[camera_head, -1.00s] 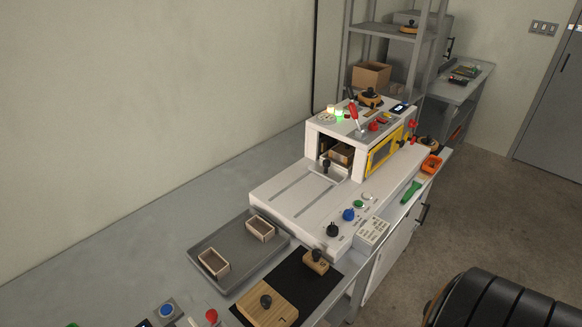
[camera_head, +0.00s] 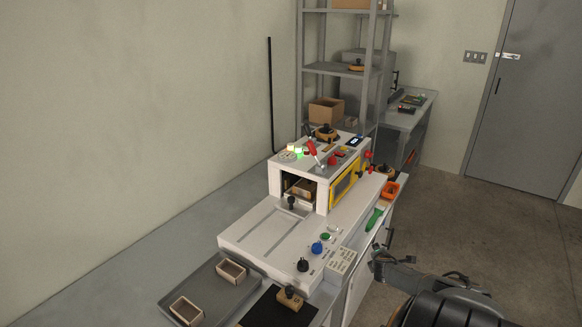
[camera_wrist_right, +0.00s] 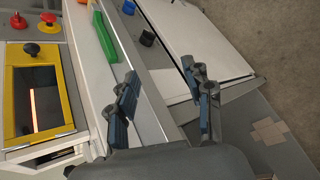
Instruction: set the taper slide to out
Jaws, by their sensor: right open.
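The white box former (camera_head: 262,237) stands on the bench, with a lit green button and a red lever on top. I cannot tell which control is the taper slide. My right gripper (camera_wrist_right: 165,102) is open and empty, beside the machine's front edge. My left gripper is out of view.
Black, blue and green knobs (camera_head: 317,248) line the deck. A grey tray (camera_head: 212,316) holds two small boxes. Open floor (camera_head: 450,225) lies to the right.

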